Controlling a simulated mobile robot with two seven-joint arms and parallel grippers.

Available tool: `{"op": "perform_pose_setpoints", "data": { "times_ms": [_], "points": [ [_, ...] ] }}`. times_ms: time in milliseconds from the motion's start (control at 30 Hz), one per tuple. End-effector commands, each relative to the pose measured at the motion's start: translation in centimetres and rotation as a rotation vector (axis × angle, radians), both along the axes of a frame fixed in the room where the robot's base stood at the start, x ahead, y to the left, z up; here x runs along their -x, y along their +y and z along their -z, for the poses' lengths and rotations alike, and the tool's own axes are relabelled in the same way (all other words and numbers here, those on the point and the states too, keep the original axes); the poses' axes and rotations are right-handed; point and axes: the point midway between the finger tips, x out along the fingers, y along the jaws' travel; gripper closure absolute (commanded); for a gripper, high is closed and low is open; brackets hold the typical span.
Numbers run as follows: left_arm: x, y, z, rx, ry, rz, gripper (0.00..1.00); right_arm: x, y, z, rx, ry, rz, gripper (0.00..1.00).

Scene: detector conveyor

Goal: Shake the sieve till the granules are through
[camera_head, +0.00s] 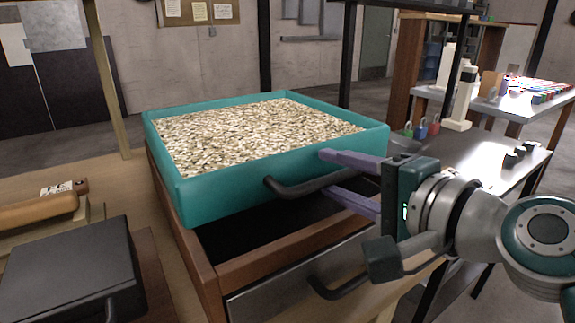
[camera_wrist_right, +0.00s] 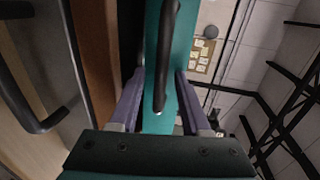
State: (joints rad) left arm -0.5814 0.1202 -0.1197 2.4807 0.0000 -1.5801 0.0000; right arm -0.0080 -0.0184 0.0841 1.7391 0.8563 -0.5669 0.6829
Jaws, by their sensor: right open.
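The sieve is a teal square tray (camera_head: 225,185) heaped with pale granules (camera_head: 250,130). It rests on a wooden box (camera_head: 205,270), slightly askew over its dark opening. A black bar handle (camera_head: 290,187) is on its front wall; it also shows in the right wrist view (camera_wrist_right: 162,60). My right gripper (camera_head: 325,172) is open at the handle's right end, one finger above and one below it. In the right wrist view the handle lies between the two purple fingers (camera_wrist_right: 158,108), with gaps visible on both sides. My left gripper is not in view.
A dark lidded case (camera_head: 70,270) and a wooden-handled tool (camera_head: 38,210) lie at left. A side table with padlocks (camera_head: 433,124) stands at right. Black shelf posts rise behind the sieve.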

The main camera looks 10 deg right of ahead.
Motion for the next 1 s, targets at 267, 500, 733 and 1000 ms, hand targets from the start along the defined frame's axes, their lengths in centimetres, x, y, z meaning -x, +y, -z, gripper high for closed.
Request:
{"op": "perform_pose_setpoints", "data": {
  "times_ms": [267,500,733,1000],
  "points": [
    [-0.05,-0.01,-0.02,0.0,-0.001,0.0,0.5,0.03,-0.02,-0.01,0.0,0.0,0.0,0.8],
    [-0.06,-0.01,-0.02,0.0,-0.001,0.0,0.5,0.04,-0.04,0.0,0.0,0.0,0.0,1.0],
    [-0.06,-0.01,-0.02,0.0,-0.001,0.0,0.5,0.04,-0.04,0.02,0.0,0.001,0.0,1.0],
    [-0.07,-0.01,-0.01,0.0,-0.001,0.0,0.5,0.05,-0.04,0.03,0.0,0.001,0.0,1.0]
  ]
}}
